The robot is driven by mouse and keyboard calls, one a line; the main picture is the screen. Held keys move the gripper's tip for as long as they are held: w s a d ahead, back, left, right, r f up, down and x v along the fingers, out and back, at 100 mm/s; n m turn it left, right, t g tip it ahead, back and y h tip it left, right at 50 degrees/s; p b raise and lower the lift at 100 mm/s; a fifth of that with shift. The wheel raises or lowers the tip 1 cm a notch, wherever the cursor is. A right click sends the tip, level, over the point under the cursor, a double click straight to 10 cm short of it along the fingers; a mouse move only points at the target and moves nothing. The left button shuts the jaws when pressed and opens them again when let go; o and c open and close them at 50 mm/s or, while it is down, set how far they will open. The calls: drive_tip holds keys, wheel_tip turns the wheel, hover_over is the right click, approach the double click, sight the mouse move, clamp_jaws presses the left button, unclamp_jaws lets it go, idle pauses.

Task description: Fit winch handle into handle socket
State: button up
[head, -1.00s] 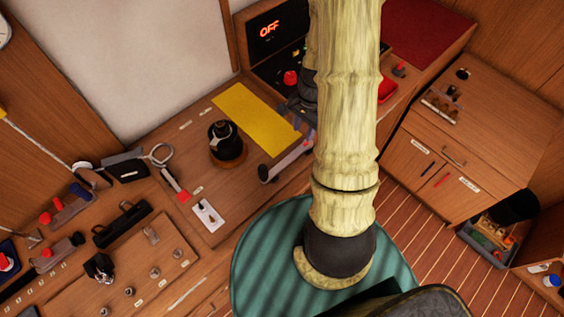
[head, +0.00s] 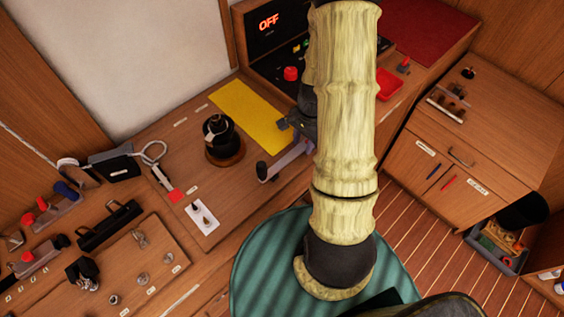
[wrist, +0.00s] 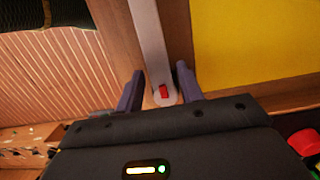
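The winch handle (head: 284,162) is a grey bar with a black knob at its left end, lying along the right side of the wooden top. In the wrist view its bar (wrist: 150,45) runs away from me, and its round end with a red piece shows between the fingers. My gripper (wrist: 160,72) appears open, its two fingers on either side of that end, with a gap on the left. The head view shows it only partly, behind my arm. The black winch (head: 219,138) stands upright left of the handle; its top socket is too small to make out.
A yellow mat (head: 245,112) lies behind the winch. A panel reading OFF (head: 268,22) with a red button (head: 291,74) stands at the back. A white plate (head: 202,217) and a looped tool (head: 154,151) lie left of the winch. A wooden cabinet (head: 450,165) stands at right.

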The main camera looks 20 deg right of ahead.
clamp_jaws()
drive_tip(key=shift+r, duration=0.1)
drive_tip(key=shift+r, duration=0.1)
drive_tip(key=shift+r+p, duration=0.25)
drive_tip(key=shift+p, duration=0.2)
drive_tip(key=shift+r+p, duration=1.85)
drive_tip(key=shift+r, duration=0.4)
